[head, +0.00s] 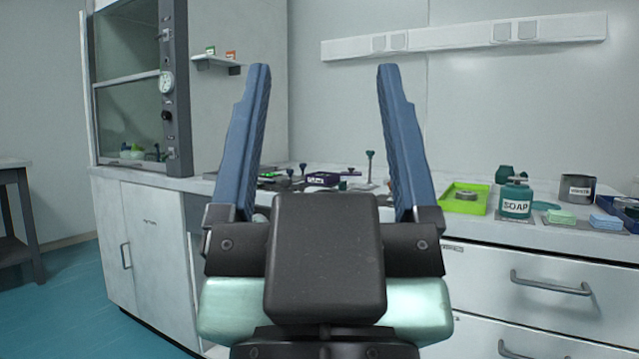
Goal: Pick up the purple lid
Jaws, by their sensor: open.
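My gripper (322,72) fills the middle of the head view, its two blue fingers pointing up and spread wide. It is open, with nothing between the fingers. Behind it, on the white counter, a small dark purple item (322,178) shows between the fingers, partly hidden by the gripper body. A smaller purple piece (350,172) shows just right of it. I cannot tell which of these, if either, is the purple lid. The gripper is apart from both, on the near side of the counter.
A lime tray (465,198), a soap bottle (515,197), a dark pot (577,188) and sponges (606,222) stand right. A fume hood (130,85) is left. Drawers (545,285) front the counter. Blue floor (70,310) is clear at left.

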